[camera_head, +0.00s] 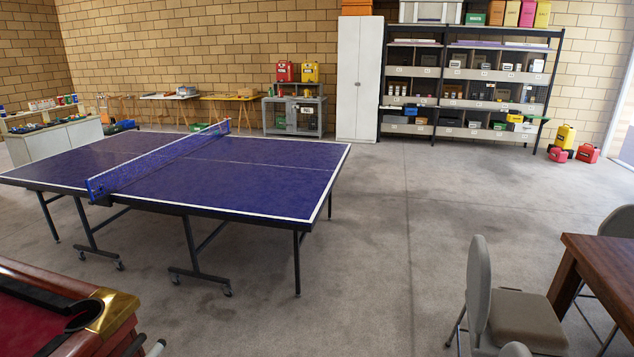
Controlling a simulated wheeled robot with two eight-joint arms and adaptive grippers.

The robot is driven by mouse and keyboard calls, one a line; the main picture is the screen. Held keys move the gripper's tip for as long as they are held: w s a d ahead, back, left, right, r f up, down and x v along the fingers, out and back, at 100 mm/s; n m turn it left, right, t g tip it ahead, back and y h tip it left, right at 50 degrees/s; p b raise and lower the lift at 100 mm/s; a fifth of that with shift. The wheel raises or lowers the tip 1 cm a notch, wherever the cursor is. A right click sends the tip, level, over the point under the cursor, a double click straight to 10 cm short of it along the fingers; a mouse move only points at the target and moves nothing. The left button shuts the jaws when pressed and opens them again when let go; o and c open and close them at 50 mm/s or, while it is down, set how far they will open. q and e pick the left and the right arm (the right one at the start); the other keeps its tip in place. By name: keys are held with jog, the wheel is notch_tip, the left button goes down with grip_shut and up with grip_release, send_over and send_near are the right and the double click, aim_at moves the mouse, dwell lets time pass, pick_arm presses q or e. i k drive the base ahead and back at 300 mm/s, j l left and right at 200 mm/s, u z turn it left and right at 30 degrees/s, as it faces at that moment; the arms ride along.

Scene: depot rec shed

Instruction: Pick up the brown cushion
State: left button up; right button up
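I see no loose brown cushion that I can make out in the head view. The nearest thing to it in look is the grey-brown padded seat of a chair (525,312) at the lower right, and I cannot tell whether it is a separate cushion. Neither of my grippers shows in this view.
A blue ping-pong table (255,185) fills the left middle. A red-topped pool table (35,325) cuts in at lower left. A brown wooden table (605,265) stands at right beside chairs. Shelves (465,85) and a white cabinet (358,80) line the back wall. The central floor is clear.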

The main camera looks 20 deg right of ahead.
aim_at(530, 319)
jog(key=i+l+z, duration=0.15)
jog(key=i+z, duration=0.35)
jog(key=i, duration=0.3)
jog(key=i+j+z, duration=0.15)
jog(key=i+z, duration=0.35)
jog(key=i, duration=0.3)
jog(key=i+z, duration=0.35)
jog(key=i+j+z, duration=0.1)
jog(key=i+z, duration=0.3)
jog(key=i+j+z, duration=0.2)
jog(key=z, duration=0.15)
jog(key=i+z, duration=0.15)
jog(key=z, duration=0.25)
jog(key=i+z, duration=0.2)
jog(key=z, duration=0.2)
jog(key=i+j+z, duration=0.1)
jog(key=z, duration=0.3)
jog(key=i+j+z, duration=0.15)
jog(key=z, duration=0.3)
jog(key=i+j+z, duration=0.1)
jog(key=j+z, duration=0.15)
jog(key=z, duration=0.15)
